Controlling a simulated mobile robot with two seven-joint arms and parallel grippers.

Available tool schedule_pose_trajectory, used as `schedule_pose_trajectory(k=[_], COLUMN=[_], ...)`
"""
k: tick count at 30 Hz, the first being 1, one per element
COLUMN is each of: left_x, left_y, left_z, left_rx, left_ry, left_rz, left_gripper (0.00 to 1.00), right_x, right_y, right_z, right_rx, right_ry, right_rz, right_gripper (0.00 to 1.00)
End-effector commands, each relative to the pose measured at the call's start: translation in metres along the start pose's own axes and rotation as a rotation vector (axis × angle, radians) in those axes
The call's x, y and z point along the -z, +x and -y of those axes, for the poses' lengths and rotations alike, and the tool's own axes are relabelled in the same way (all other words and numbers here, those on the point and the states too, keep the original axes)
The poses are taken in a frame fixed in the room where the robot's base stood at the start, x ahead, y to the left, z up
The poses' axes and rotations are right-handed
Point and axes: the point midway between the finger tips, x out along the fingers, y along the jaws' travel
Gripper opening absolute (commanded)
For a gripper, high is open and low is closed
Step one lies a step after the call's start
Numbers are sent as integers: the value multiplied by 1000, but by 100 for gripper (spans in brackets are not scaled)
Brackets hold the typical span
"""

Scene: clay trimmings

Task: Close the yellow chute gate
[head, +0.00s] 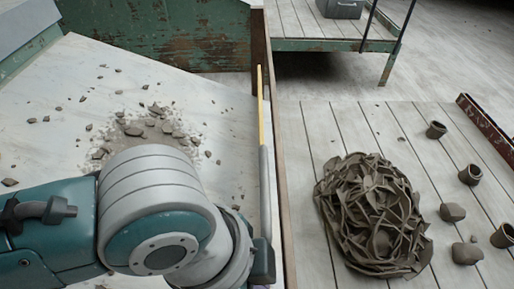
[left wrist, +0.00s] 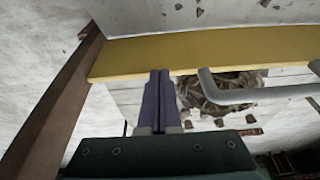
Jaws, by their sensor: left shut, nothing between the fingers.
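The yellow chute gate (head: 260,105) shows in the head view as a thin upright strip, nearly edge-on. In the left wrist view the gate (left wrist: 215,48) is a broad yellow panel across the upper middle. A grey bar handle (left wrist: 262,95) shows beside it, right of my fingers; in the head view it looks like a grey bar (head: 264,185). My left gripper (left wrist: 160,74) is shut and empty, its tips overlapping the gate's edge in the picture. I cannot tell whether they touch it. My arm hides the gripper's fingers in the head view. My right gripper is not in view.
Clay crumbs (head: 155,125) lie on the pale surface left of the gate. A heap of clay trimmings (head: 375,215) lies on planks to the right, with small clay cups (head: 470,174) and lumps beyond. A brown rail (head: 273,120) runs beside the gate.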

Motion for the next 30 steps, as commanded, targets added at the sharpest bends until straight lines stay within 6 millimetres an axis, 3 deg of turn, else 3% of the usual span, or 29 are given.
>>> schedule_pose_trajectory(k=[8, 15, 23, 26, 29, 30], left_x=[11, 10, 10, 20, 48, 60], left_y=[-49, -105, -137, -152, -188, -208], left_z=[-4, -3, -3, -6, -13, -15], left_rx=[-1, 2, 1, 4, 23, 37], left_ry=[-9, -7, -9, -25, -87, -134], left_rz=[1, -4, -5, -26, -88, -120], left_gripper=[0, 0, 0, 0, 0, 0], right_x=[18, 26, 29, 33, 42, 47], right_y=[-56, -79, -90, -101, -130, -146], right_z=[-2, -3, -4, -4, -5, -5], right_rx=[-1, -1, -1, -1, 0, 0], right_ry=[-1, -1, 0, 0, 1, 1], right_rz=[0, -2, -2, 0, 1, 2], right_gripper=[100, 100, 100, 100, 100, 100])
